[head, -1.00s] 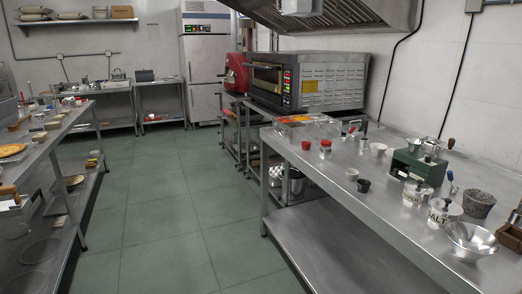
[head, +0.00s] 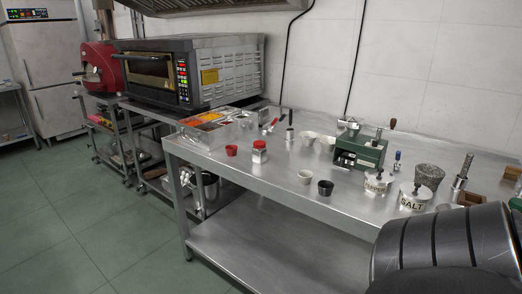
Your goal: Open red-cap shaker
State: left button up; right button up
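The red-cap shaker (head: 260,152) stands upright near the left end of the steel table (head: 240,177). Its red cap is on top and its body is clear to whitish. A small red cup (head: 231,150) stands just left of it. Neither of my grippers shows in the head view. A dark rounded part at the lower right looks like one of my arm links, with no fingers visible.
A topping tray (head: 208,122) sits behind the shaker. White cups (head: 305,176), a black cup (head: 325,187), a green grinder box (head: 358,152), a pepper pot (head: 377,182) and a salt pot (head: 414,197) stand to the right. Ovens (head: 190,70) are at back left.

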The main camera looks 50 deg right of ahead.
aim_at(259, 156)
jog(key=i+z, duration=0.25)
jog(key=z, duration=0.2)
jog(key=i+j+z, duration=0.2)
jog(key=z, duration=0.2)
jog(key=i+j+z, duration=0.2)
jog(key=z, duration=0.25)
jog(key=i+j+z, duration=0.15)
jog(key=j+z, duration=0.25)
jog(key=i+j+z, duration=0.1)
jog(key=j+z, duration=0.15)
jog(key=z, duration=0.2)
